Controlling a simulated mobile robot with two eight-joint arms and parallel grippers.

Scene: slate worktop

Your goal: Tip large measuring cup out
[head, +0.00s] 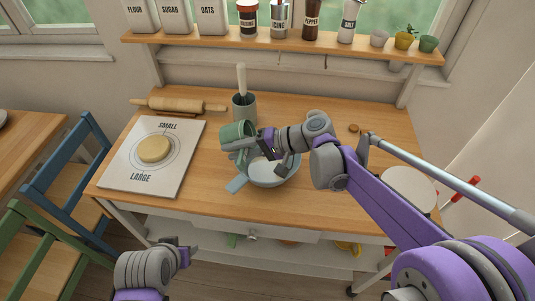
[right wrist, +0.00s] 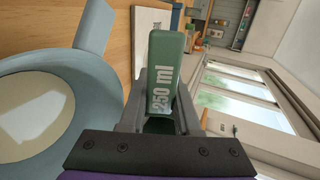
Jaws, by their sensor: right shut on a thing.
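The green large measuring cup (head: 236,130) is held above the back-left rim of the blue mixing bowl (head: 288,176), and looks tilted. My right gripper (head: 238,148) is shut on its handle. In the right wrist view the handle (right wrist: 165,75), marked 250 ml, sits between the fingers (right wrist: 160,112). The cup's inside is hidden. The bowl also fills the left of the right wrist view (right wrist: 85,85), with a pale, flat content (right wrist: 30,108) in it. My left gripper (head: 187,254) hangs in front of the worktop's front edge, away from the bowl; its jaws are unclear.
A white board (head: 125,185) with a round dough piece (head: 154,149) lies on the left of the worktop. A rolling pin (head: 180,105) and a utensil crock (head: 244,108) stand behind. A shelf (head: 200,40) carries canisters and jars. A pale round item (head: 408,187) is at the right.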

